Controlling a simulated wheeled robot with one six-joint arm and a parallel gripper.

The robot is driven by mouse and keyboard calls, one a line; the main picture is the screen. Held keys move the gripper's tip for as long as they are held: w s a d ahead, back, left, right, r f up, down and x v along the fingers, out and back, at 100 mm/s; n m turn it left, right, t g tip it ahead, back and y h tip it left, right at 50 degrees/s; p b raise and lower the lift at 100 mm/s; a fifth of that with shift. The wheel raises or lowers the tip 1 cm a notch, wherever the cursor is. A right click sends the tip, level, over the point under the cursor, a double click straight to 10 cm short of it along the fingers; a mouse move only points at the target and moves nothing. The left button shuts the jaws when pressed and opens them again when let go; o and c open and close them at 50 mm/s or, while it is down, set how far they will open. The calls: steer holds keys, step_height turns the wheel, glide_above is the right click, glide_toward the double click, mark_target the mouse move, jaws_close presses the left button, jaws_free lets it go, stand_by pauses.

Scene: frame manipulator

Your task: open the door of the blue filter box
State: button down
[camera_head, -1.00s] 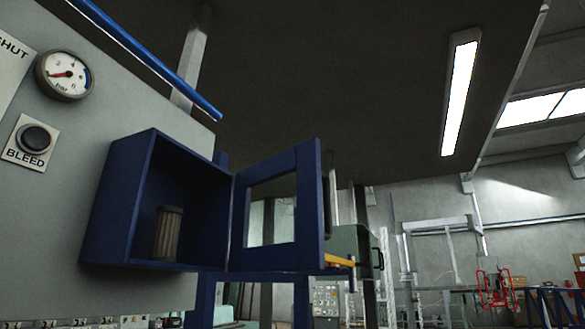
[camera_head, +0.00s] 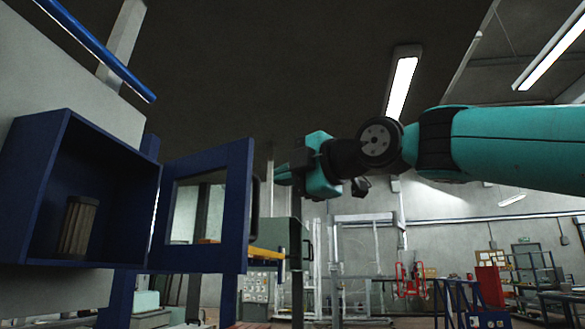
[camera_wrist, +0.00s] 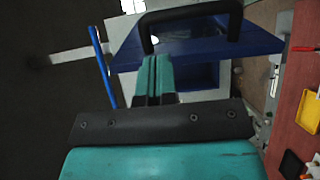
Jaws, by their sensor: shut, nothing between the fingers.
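The blue filter box (camera_head: 35,190) is at the left in the head view, its front uncovered, with a ribbed filter cartridge (camera_head: 78,226) inside. Its blue door (camera_head: 237,205), with a window, stands swung wide open to the right. The dark door handle (camera_head: 255,196) is seen edge-on there; in the wrist view the black handle (camera_wrist: 190,14) arches over the blue door panel (camera_wrist: 200,48). My gripper (camera_head: 282,175) is shut and empty, just right of the door. In the wrist view its teal fingertips (camera_wrist: 155,62) are near the handle's left leg; contact cannot be told.
A blue rail (camera_head: 95,50) runs above the box. In the wrist view, a red-brown surface (camera_wrist: 295,120) with a yellow tray (camera_wrist: 307,112) lies at the right. Air right of the door, below my arm, looks clear.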

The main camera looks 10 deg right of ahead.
steer(key=p+x, duration=0.2)
steer(key=x, duration=0.4)
steer(key=shift+p, duration=0.35)
steer(key=shift+w, duration=0.15)
